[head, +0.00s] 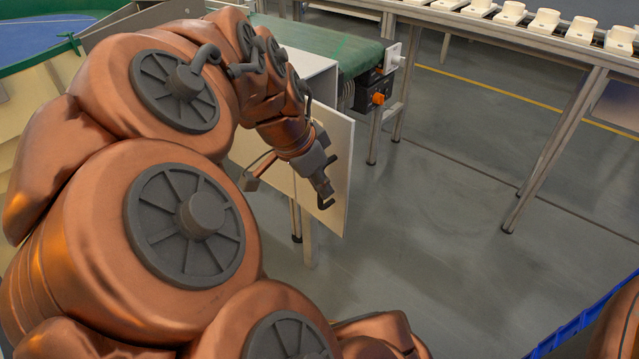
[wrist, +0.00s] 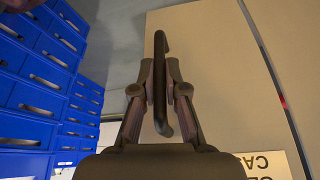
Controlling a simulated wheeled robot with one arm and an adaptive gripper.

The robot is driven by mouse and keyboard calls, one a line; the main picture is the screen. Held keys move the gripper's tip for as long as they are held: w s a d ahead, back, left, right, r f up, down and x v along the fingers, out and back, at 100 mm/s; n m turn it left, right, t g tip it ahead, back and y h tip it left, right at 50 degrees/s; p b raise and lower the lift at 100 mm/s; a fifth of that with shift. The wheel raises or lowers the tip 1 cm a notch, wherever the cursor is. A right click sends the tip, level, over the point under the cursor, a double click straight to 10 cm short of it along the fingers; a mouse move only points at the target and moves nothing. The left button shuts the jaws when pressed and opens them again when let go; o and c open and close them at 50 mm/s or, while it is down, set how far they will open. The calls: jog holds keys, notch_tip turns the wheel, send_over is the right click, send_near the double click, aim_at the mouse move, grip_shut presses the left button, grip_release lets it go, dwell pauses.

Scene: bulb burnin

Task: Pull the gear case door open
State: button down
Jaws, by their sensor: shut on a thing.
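The gear case door is a pale flat panel (head: 341,165) in the head view, standing at an angle to the pale case (head: 308,64) behind it. In the wrist view the door (wrist: 205,60) fills the middle, with a partly cut-off sign (wrist: 265,164) at lower right. A dark bar handle (wrist: 159,58) stands on the door. My gripper (wrist: 160,90) is shut on this handle, one finger on each side. In the head view my gripper (head: 322,186) is in front of the panel, and the handle's dark hooked end (head: 326,204) shows below the fingers.
A green conveyor (head: 340,50) with an orange knob (head: 378,98) stands behind the case. A rail table (head: 520,35) with several white parts runs along the back right. Blue bins (wrist: 40,75) are stacked left in the wrist view. The grey floor right of the door is clear.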

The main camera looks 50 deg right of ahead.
jog(key=c, duration=1.2)
grip_release()
jog(key=v, duration=1.2)
jog(key=s+a+r+n+y+p, duration=0.1)
jog(key=s+a+r+n+p, duration=0.2)
jog(key=p, duration=1.1)
jog(key=s+a+r+n+y+p, duration=0.1)
jog(key=s+a+r+n+p, duration=0.2)
jog(key=a+r+n+p, duration=0.4)
jog(key=s+a+r+n+y+p, duration=0.2)
jog(key=a+r+n+p, duration=0.3)
jog(key=r+n+p, duration=0.6)
notch_tip(320, 180, up, 2)
jog(key=s+p, duration=0.1)
jog(key=p, duration=0.9)
jog(key=shift+r+g, duration=0.2)
jog(key=shift+g, duration=0.1)
